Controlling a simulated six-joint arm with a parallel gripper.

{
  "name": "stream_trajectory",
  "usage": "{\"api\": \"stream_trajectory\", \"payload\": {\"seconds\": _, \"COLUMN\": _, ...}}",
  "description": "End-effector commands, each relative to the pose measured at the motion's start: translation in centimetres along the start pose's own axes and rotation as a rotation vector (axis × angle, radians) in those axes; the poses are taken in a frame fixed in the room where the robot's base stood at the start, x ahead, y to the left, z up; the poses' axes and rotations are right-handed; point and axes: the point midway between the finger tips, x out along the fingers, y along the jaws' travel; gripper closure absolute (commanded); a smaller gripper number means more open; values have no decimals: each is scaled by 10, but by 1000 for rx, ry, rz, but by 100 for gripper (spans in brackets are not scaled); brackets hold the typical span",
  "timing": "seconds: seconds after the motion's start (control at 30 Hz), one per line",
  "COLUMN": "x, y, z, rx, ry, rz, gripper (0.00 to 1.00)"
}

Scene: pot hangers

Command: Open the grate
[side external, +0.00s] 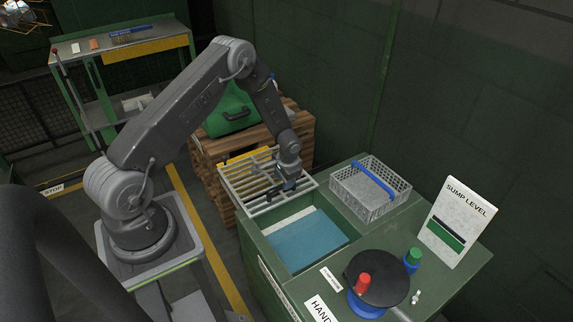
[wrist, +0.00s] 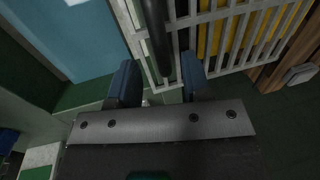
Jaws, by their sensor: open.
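The grate (side external: 270,207) is a light grey panel of parallel bars at the far end of the green tank. It lies roughly flat beside the blue-floored opening (side external: 305,242). In the wrist view the grate (wrist: 213,13) fills the upper right. A dark round bar (wrist: 155,38), seemingly its handle, runs across it. My gripper (side external: 287,186) is low over the grate near its right part. In the wrist view my gripper (wrist: 158,66) is open, with its blue-grey fingers on either side of the dark bar's near end. Contact cannot be told.
A wire basket (side external: 370,203) with a blue handle stands right of the opening. A black hand wheel (side external: 377,278) with a red knob and a sump level sign (side external: 458,220) are nearer. A green case (side external: 230,111) rests on wooden pallets (side external: 210,165) behind.

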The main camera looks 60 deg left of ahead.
Motion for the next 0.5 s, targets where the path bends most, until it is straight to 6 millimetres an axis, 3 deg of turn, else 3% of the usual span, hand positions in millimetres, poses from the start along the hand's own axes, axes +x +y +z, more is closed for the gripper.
{"api": "stream_trajectory", "payload": {"seconds": 0.3, "x": -73, "y": 0, "z": -1, "rx": 1, "ry": 3, "rz": -2, "gripper": 56}}
{"api": "stream_trajectory", "payload": {"seconds": 0.5, "x": -100, "y": 0, "z": 0, "rx": 2, "ry": 2, "rz": -1, "gripper": 56}}
